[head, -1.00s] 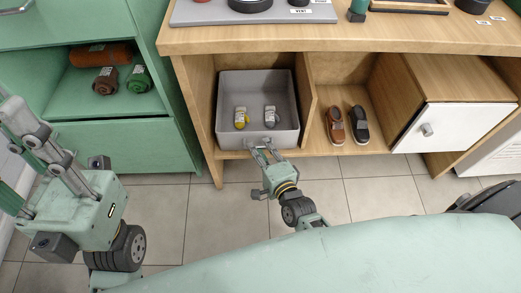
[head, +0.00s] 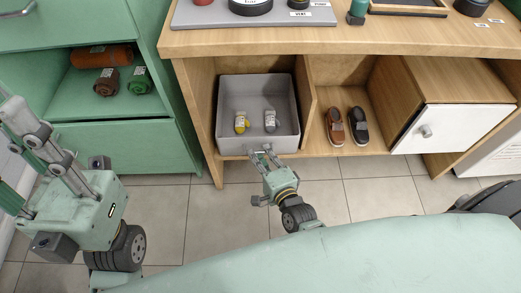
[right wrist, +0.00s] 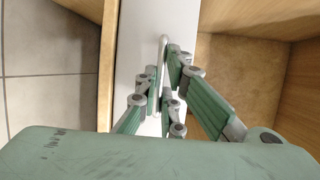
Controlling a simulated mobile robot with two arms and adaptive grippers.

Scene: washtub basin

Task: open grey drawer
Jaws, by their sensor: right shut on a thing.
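The grey drawer (head: 287,146) stands pulled out of the left bay of the wooden cabinet in the head view. My right gripper (head: 262,153) is at the drawer's front. In the right wrist view, the right gripper (right wrist: 164,82) has its fingers closed around a slim pale handle (right wrist: 163,48) on the drawer's light front. My left gripper (head: 22,120) is at the far left, away from the drawer; its tips run toward the frame edge, so its opening is unclear.
Brown and black shoes (head: 335,127) stand in the middle bay. A white door (head: 455,127) with a knob is to the right. Tiled floor (head: 215,215) lies clear before the drawer.

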